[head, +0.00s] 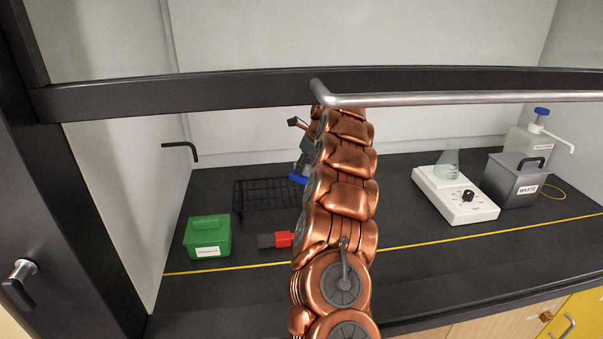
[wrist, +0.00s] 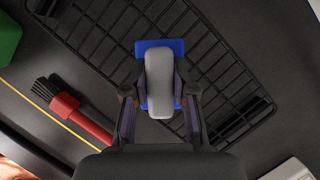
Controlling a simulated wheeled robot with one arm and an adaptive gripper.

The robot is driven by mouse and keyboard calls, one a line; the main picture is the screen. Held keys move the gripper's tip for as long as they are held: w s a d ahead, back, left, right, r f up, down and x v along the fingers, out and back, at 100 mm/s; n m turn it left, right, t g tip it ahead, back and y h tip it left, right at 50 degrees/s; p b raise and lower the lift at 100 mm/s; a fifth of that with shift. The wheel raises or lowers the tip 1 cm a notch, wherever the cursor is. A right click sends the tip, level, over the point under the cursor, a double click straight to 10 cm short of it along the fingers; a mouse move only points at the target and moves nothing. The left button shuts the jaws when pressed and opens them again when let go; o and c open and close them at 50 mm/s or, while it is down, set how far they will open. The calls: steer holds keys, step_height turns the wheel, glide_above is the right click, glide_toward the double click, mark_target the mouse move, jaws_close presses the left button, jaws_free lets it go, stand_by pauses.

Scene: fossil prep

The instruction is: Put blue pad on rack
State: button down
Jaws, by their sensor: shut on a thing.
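The blue pad (head: 298,179) has a grey rounded top part, which shows in the wrist view as a grey block over the blue pad (wrist: 177,48). My gripper (wrist: 160,100) is shut on it, with one finger on each side. The black wire rack (head: 262,195) lies on the dark worktop. In the wrist view the rack (wrist: 225,75) is beneath the pad. I cannot tell whether the pad touches the rack. In the head view my arm hides the rack's right part and most of the gripper.
A red-handled brush (head: 283,239) lies in front of the rack, right of a green box (head: 207,236). A white hotplate (head: 455,194) with a flask (head: 449,160), a grey waste box (head: 516,182) and a pump bottle (head: 530,140) stand at right. A sash bar (head: 450,98) crosses above.

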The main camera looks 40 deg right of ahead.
steer(key=shift+w, duration=0.3)
steer(key=shift+w, duration=0.1)
steer(key=shift+w, duration=0.1)
steer(key=shift+a+f+p, duration=0.1)
steer(key=shift+f+p, duration=0.6)
steer(key=shift+f, duration=1.1)
steer(key=c, duration=0.9)
jaws_free()
steer(key=shift+f, duration=0.1)
steer(key=shift+c, duration=0.2)
steer(key=shift+b+v, duration=1.2)
steer(key=shift+v, duration=4.9)
